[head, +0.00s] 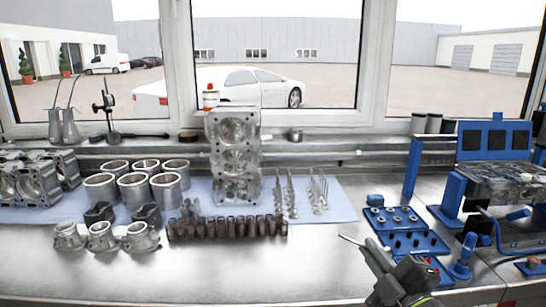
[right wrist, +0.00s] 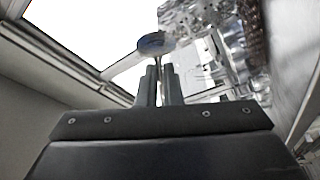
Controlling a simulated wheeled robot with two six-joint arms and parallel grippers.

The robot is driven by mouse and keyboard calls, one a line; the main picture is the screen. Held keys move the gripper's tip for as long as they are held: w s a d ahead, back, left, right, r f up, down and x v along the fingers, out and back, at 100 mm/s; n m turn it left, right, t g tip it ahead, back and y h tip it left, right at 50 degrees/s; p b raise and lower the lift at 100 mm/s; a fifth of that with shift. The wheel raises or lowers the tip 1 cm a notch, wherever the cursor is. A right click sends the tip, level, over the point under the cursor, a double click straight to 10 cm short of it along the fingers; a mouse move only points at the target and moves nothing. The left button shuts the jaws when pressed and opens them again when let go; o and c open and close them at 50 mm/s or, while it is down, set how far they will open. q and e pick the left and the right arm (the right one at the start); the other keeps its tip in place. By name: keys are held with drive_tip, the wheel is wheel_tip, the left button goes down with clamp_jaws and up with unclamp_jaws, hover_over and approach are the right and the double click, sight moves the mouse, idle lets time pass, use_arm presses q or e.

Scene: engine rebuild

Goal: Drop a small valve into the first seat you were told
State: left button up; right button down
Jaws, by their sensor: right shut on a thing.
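My right gripper (head: 368,250) is over the front right of the bench, shut on a small valve (head: 349,240). In the right wrist view the valve's round head (right wrist: 152,44) sticks out beyond the shut fingertips (right wrist: 160,85), its stem between them. A grey cylinder head (head: 505,182) lies in the blue stand at the right; its seats cannot be made out. The held valve is apart from it, to its left and nearer. More valves (head: 318,193) stand upright in rows on the blue mat. My left gripper is not in view.
A block with round chambers (head: 233,155) stands mid-bench. Cylinder liners (head: 133,190), dark small cylinders (head: 228,228) and metal castings (head: 100,236) are at the left. A blue tray (head: 400,232) with small parts lies beyond my right gripper. The front middle bench is clear.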

drive_tip(key=m+t+h+p, duration=0.1)
drive_tip(key=m, duration=0.4)
drive_tip(key=m+h+p, duration=0.1)
drive_tip(key=m+h, duration=0.1)
drive_tip(key=m, duration=0.3)
drive_tip(key=m+t+h+p, duration=0.1)
drive_tip(key=m+h, duration=0.1)
drive_tip(key=m, duration=0.3)
drive_tip(key=shift+f+m+t+p, duration=0.1)
drive_tip(key=shift+m+t+p, duration=0.2)
drive_tip(key=shift+m+p, duration=0.1)
